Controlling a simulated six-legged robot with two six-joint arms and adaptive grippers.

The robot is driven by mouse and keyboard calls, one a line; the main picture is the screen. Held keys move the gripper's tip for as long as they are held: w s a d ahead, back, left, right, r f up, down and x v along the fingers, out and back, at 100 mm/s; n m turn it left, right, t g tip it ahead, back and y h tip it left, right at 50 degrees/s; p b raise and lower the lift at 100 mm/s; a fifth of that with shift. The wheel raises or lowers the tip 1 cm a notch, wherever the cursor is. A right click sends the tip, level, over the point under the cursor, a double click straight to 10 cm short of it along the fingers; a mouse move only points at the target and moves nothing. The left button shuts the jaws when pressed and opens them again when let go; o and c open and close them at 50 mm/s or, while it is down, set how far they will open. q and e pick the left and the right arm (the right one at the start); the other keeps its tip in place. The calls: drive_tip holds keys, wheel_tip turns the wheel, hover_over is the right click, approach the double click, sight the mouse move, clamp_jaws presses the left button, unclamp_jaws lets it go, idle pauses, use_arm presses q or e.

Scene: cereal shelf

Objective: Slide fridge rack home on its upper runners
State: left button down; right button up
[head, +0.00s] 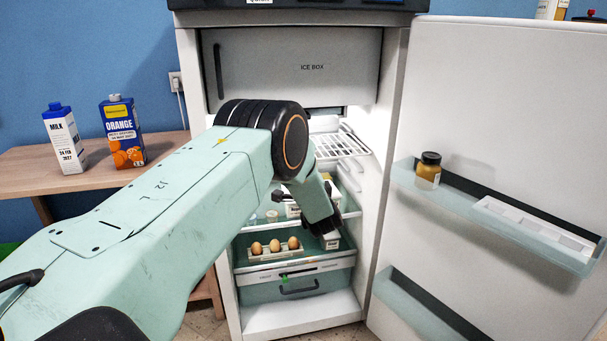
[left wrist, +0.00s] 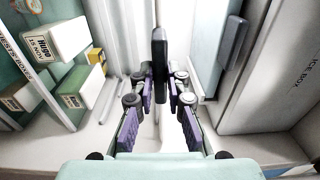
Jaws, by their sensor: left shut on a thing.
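The fridge rack (head: 343,144) is a white wire rack high inside the open fridge, just below the ice box. In the head view its left part is hidden behind my left arm, so I cannot tell how it sits on both runners. My left gripper (left wrist: 161,85) is shut on the rack; in the left wrist view a dark upright bar (left wrist: 160,40) stands between its fingers, seemingly part of the rack's front. In the head view my wrist hides the grip. My right gripper is in neither view.
The ice box (head: 300,70) is closed above. Lower shelves hold cartons and eggs (head: 274,246) over a drawer (head: 290,288). The fridge door (head: 480,90) stands open at right with a jar (head: 428,171). Milk (head: 65,138) and orange (head: 122,132) cartons stand on the left table.

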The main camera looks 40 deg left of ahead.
use_arm(q)
drive_tip(key=shift+b+x, duration=0.9)
drive_tip(key=shift+x, duration=0.5)
drive_tip(key=c, duration=1.3)
unclamp_jaws()
drive_tip(key=shift+s, duration=0.1)
drive_tip(key=shift+o, duration=0.2)
drive_tip(key=shift+d+f, duration=0.1)
drive_tip(key=v, duration=1.2)
